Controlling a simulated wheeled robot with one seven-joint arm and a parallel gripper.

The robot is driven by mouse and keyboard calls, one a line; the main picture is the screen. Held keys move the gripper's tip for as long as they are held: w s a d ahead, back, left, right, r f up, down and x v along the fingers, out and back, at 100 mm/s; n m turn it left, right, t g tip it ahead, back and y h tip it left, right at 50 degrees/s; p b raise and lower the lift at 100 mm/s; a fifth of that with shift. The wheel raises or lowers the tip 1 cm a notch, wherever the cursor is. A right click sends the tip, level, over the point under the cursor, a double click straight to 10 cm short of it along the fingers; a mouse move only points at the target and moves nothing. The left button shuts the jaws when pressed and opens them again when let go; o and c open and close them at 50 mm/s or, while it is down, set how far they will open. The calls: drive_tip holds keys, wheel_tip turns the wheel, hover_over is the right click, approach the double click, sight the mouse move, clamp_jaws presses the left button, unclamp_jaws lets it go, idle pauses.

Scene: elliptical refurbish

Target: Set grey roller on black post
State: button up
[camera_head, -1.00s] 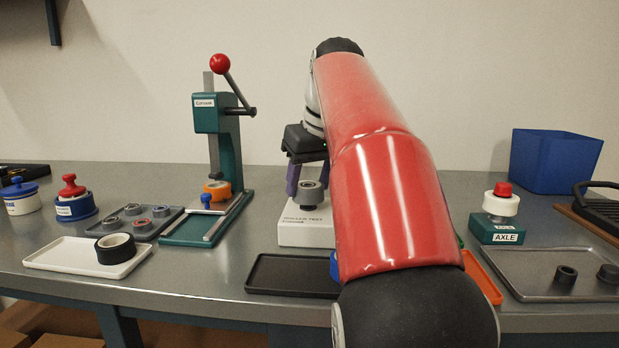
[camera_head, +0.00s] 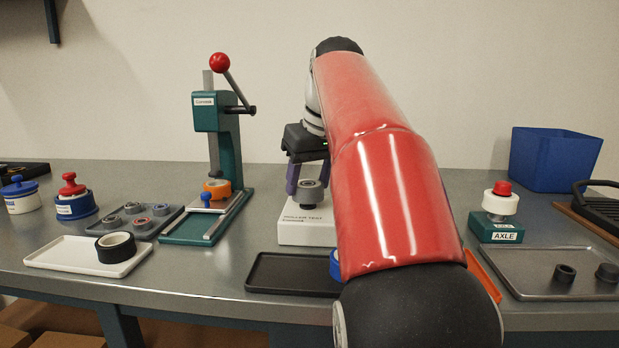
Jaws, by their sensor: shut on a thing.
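The grey roller (camera_head: 311,191) is between the purple fingers of my gripper (camera_head: 308,183), which is shut on it. The roller is upright, with its hole facing up. It is directly over the white block (camera_head: 305,233) labelled "ROLLER TEST". A short dark piece, which looks like the black post (camera_head: 308,207), shows just under the roller. I cannot tell whether the roller is seated around the post or only held above it. My red arm hides the right side of the block.
A green press (camera_head: 229,150) with a red-knobbed lever stands to the left. A black tray (camera_head: 290,274) lies in front of the block, and a white tray (camera_head: 70,262) with a black ring is at left. The AXLE stand (camera_head: 496,232) and a grey tray (camera_head: 530,284) are at right.

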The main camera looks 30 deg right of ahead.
drive_tip(key=shift+f+b, duration=0.45)
drive_tip(key=shift+f, duration=0.1)
drive_tip(key=o, duration=0.8)
drive_tip(key=shift+c, duration=0.2)
drive_tip(key=shift+p+v, duration=0.6)
drive_tip(key=shift+v, duration=0.75)
drive_tip(key=v, duration=0.8)
drive_tip(key=shift+s+r, duration=0.1)
